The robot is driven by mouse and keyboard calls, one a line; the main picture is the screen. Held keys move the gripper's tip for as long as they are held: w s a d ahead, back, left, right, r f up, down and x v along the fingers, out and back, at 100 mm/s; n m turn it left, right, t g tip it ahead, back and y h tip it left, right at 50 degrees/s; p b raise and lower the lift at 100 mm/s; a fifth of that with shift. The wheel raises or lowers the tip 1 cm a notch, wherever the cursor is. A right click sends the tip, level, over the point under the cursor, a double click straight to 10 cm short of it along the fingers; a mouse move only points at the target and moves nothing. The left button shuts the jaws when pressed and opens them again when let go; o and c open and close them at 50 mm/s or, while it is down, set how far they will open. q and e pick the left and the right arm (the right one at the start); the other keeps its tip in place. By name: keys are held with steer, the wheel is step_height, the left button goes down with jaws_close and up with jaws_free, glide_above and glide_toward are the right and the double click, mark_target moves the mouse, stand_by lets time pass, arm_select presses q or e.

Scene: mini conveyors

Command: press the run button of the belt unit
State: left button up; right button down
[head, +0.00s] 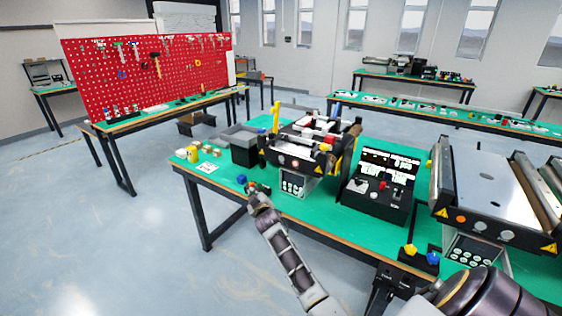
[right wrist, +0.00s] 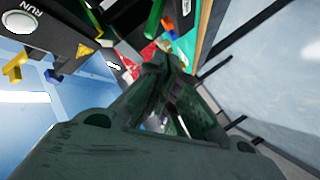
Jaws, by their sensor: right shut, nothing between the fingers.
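The large belt unit (head: 497,190) stands at the right of the green table, with an orange button (head: 460,219) and two pale round buttons (head: 494,230) on its front. Their labels are too small to read there. In the right wrist view, a white round run button (right wrist: 19,21), marked RUN, is at the upper left. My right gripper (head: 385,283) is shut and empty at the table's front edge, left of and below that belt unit. Its fingers (right wrist: 162,68) point away from the RUN button and do not touch it. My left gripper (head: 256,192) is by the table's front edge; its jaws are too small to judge.
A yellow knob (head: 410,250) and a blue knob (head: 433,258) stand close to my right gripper. A black control box (head: 375,203) and a smaller conveyor (head: 300,150) stand left of the large unit. A grey bin (head: 243,153) and small blocks are further left.

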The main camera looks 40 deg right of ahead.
mark_target(281, 159)
arm_select(q)
steer(key=shift+a+f, duration=0.15)
steer(key=shift+a, duration=0.15)
arm_select(e)
steer(key=s+d+r+t+h, duration=0.1)
steer(key=d+r+h, duration=0.1)
steer(key=r, duration=0.8)
steer(key=shift+s+d+r+n, duration=0.15)
steer(key=shift+d+r+n, duration=0.25)
steer(key=shift+d, duration=0.35)
steer(key=shift+d, duration=0.1)
arm_select(q)
steer(key=shift+w+a, duration=0.1)
steer(key=shift+a, duration=0.15)
arm_select(e)
steer(key=w+d, duration=0.3)
steer(key=d, duration=0.5)
steer(key=shift+w, duration=0.2)
arm_select(q)
steer(key=shift+d, duration=0.1)
steer(key=shift+d, duration=0.75)
